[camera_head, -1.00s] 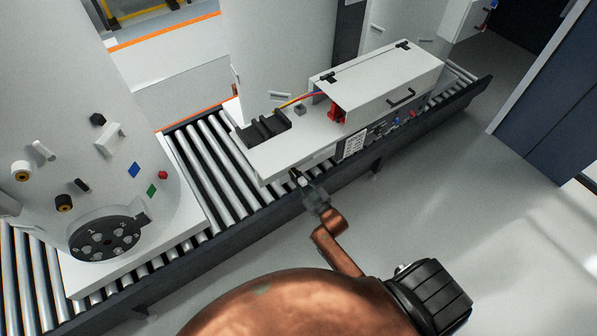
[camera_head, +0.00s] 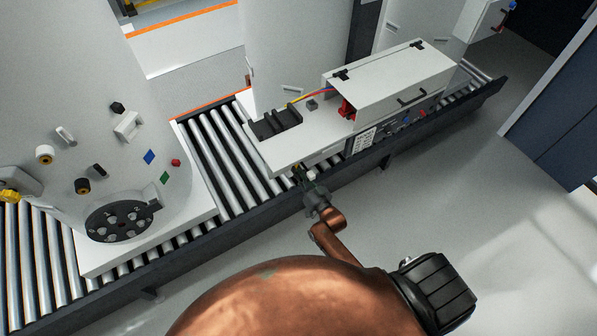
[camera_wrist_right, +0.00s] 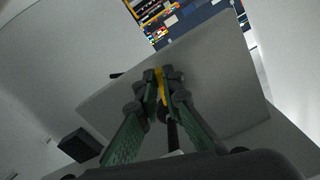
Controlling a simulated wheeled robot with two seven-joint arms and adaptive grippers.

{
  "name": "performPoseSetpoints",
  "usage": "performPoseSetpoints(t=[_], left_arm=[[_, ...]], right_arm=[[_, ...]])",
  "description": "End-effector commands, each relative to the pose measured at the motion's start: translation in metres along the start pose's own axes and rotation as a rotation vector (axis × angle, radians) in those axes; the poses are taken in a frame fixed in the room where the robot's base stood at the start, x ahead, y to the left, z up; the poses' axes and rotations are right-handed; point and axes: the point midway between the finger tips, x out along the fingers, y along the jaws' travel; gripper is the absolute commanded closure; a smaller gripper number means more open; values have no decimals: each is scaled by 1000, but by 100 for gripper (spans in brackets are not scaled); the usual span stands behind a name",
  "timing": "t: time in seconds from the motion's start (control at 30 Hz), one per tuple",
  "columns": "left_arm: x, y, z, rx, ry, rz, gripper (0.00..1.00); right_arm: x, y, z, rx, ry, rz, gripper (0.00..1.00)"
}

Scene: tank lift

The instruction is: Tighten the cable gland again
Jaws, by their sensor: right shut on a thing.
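My right gripper (camera_head: 299,172) is at the near lower side of the white control unit (camera_head: 285,143) on the conveyor. In the right wrist view, its green-sided fingers (camera_wrist_right: 163,88) are closed together on a small dark part with yellow, taken as the cable gland (camera_wrist_right: 159,76). The fingers hide most of it, so its thread and seating cannot be told. A black rod or cable shows below, between the fingers. A pale grey panel lies behind them. My left gripper is in neither view.
The roller conveyor (camera_head: 232,165) runs diagonally under the unit. A white tank with a dark round flange (camera_head: 119,221) and several fittings stands at left. The unit's hinged box (camera_head: 390,80) has a red part and coloured wires beside it. The floor at right is clear.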

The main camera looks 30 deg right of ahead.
Motion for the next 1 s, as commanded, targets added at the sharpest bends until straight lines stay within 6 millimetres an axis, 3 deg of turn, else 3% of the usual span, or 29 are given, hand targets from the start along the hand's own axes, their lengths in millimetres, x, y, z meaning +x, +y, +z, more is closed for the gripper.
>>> performPoseSetpoints(t=[0.37, 0.4, 0.63, 1.0], left_arm=[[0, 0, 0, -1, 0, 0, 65], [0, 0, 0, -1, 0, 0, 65], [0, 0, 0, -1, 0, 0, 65], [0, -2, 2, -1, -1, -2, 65]], right_arm=[[0, 0, 1, 4, -1, 0, 100], [0, 0, 1, 4, -1, 0, 92], [0, 0, 0, 3, 0, 0, 76], [-6, 0, 1, 3, -1, 0, 75]])
